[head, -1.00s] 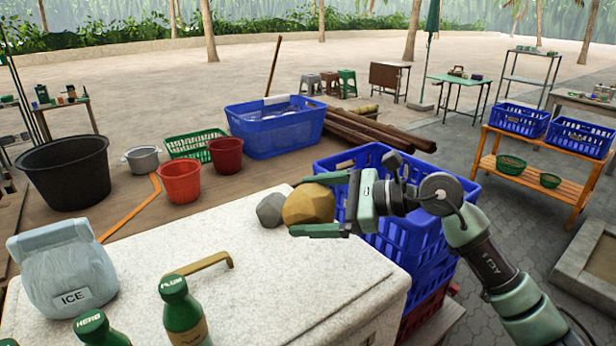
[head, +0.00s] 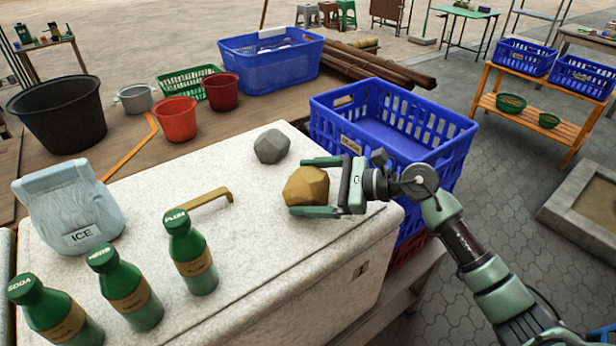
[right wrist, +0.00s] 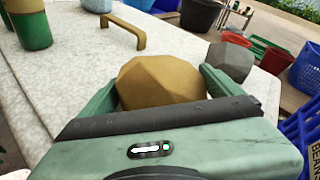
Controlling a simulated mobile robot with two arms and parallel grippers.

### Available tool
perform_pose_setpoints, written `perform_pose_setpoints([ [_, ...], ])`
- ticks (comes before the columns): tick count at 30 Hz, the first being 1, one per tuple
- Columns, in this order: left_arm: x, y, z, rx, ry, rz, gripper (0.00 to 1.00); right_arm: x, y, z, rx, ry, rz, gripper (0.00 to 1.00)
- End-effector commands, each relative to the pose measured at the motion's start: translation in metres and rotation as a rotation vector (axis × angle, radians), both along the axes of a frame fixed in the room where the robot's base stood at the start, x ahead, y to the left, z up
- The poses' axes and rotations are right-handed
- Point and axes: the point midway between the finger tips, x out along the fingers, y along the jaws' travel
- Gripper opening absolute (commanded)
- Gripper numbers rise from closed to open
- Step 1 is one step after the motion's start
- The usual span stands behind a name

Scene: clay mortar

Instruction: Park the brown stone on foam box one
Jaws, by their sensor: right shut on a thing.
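The brown stone (head: 306,187) is between the fingers of my right gripper (head: 300,187), which is shut on it. It is over the right part of the white foam box's speckled lid (head: 250,240). I cannot tell whether its underside touches the lid. In the right wrist view the brown stone (right wrist: 160,80) sits between the two green fingers, with the lid (right wrist: 75,75) beyond it. A grey stone (head: 271,146) lies on the lid behind the brown one, apart from it. My left gripper is not in view.
On the lid are an ice bag (head: 68,208), a brass handle (head: 198,199) and several green bottles (head: 190,255). A blue crate (head: 395,125) stands right behind the box, close to my right gripper. The lid's front middle is clear.

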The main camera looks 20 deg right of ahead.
Motion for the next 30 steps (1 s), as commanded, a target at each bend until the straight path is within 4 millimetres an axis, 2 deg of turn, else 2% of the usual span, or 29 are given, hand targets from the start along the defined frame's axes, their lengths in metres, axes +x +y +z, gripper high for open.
perform_pose_setpoints([
  [1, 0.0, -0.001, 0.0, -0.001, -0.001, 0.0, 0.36, 0.001, 0.0, 0.005, 0.005, -0.009, -0.002, 0.21],
  [8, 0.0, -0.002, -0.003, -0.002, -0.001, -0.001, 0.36, 0.001, 0.0, 0.002, 0.004, -0.008, -0.001, 0.21],
  [9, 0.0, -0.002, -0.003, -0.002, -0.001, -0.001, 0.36, 0.0, 0.0, -0.002, -0.001, -0.001, 0.0, 0.97],
  [10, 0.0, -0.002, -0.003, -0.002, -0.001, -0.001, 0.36, 0.0, 0.0, -0.001, -0.001, -0.001, 0.0, 1.0],
  [20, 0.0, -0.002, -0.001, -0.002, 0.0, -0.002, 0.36, -0.001, -0.002, 0.001, -0.001, 0.0, 0.0, 1.0],
  [23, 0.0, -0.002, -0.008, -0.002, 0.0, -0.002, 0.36, -0.008, -0.014, 0.001, -0.003, -0.001, -0.001, 1.0],
  [30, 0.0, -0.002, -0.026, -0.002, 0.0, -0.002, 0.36, -0.036, -0.055, 0.014, -0.006, 0.002, -0.002, 1.0],
])
